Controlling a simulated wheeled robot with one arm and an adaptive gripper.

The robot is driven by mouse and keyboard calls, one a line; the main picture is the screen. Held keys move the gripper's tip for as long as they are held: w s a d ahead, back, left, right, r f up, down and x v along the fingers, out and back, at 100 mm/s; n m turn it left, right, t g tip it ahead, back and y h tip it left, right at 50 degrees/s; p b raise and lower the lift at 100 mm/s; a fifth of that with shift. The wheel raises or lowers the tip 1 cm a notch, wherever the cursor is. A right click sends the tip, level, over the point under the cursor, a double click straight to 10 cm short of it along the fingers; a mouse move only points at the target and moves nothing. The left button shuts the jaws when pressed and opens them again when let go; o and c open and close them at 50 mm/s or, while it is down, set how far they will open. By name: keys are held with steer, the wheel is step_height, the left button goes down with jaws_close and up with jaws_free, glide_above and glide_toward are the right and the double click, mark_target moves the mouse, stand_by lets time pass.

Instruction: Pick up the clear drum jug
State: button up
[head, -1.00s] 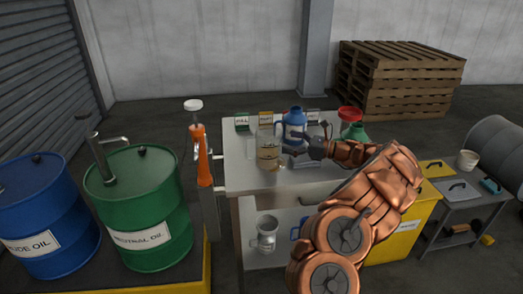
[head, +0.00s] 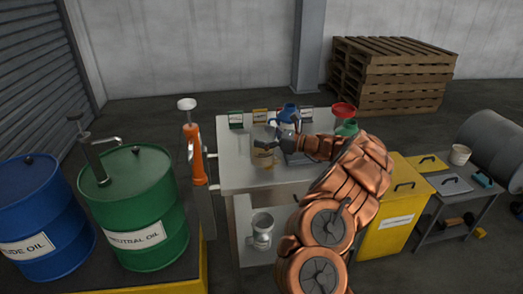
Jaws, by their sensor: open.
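A clear jug with a tan label (head: 263,159) stands upright on the grey bench top, left of the middle. My gripper (head: 270,138) is open at this jug, reaching in from the right, and covers its upper part. I cannot tell whether the fingers touch it. A second clear or greyish jug with a handle (head: 262,231) stands on the lower shelf, below and clear of my gripper. Neither jug's name can be read.
A blue jug (head: 289,112) stands just behind my gripper. A red funnel (head: 343,110) and a green container (head: 346,128) are to the right. Small labelled boxes (head: 260,116) line the bench's back edge. An orange pump (head: 195,152) stands at the left.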

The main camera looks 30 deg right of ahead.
steer(key=shift+c, duration=0.3)
steer(key=c, duration=1.6)
